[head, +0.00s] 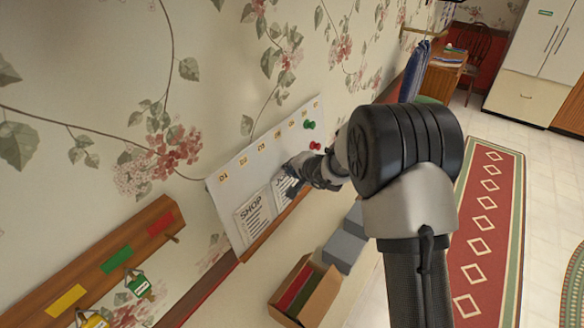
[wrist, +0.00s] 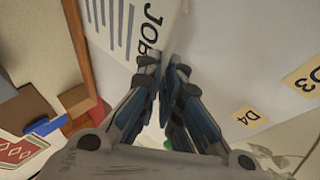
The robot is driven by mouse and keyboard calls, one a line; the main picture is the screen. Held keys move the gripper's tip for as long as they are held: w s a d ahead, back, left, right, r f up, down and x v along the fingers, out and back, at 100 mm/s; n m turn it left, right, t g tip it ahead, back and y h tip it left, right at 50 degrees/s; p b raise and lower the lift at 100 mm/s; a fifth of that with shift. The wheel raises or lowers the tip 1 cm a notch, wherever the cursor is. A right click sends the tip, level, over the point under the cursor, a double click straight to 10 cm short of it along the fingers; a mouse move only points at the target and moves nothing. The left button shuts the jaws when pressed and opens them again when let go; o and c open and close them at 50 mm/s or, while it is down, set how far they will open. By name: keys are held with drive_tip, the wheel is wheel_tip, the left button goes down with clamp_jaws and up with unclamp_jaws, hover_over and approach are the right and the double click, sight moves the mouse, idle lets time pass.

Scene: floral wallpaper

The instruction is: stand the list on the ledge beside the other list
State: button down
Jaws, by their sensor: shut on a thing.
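The list headed SHOP (head: 254,220) stands on the wooden ledge (head: 268,232) along the bottom of the white board, leaning against the board. My gripper (head: 292,172) is at the board, to the right of that list. It is shut on the top edge of the second list (head: 281,192), whose heading reads JOB in the wrist view (wrist: 118,28). The fingertips (wrist: 163,62) pinch it by the heading. Its lower edge lies close to the ledge (wrist: 78,38); I cannot tell whether they touch. My fingers hide part of this list.
The white board (head: 232,180) has a row of yellow labels, a green pin (head: 309,124) and a red pin (head: 315,146). A wooden key rack (head: 95,262) hangs at lower left. An open cardboard box (head: 318,298) and grey boxes (head: 345,250) stand below the ledge.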

drive_tip(key=c, duration=1.7)
unclamp_jaws()
drive_tip(key=v, duration=1.2)
drive_tip(key=shift+s, duration=0.1)
drive_tip(key=s+a+r+n+g+y+b, duration=0.1)
drive_tip(key=s+a+r+n+b, duration=0.15)
drive_tip(key=s, duration=0.65)
drive_tip(key=s+a+r+n+g+y+b, duration=0.1)
drive_tip(key=s+a+r+n+g+b, duration=0.2)
drive_tip(key=s, duration=0.5)
drive_tip(key=s+d+f+n+h+b, duration=0.1)
drive_tip(key=s+d+f+h+b, duration=0.2)
drive_tip(key=s+d, duration=0.5)
drive_tip(key=s+d+f+n+h+b, duration=0.2)
drive_tip(key=s+d, duration=0.6)
drive_tip(key=s, duration=0.4)
wheel_tip(320, 180, down, 2)
drive_tip(key=shift+s+d+f+g+h+b, duration=0.2)
drive_tip(key=shift+s+g+h+b, duration=0.3)
drive_tip(key=shift+h, duration=0.6)
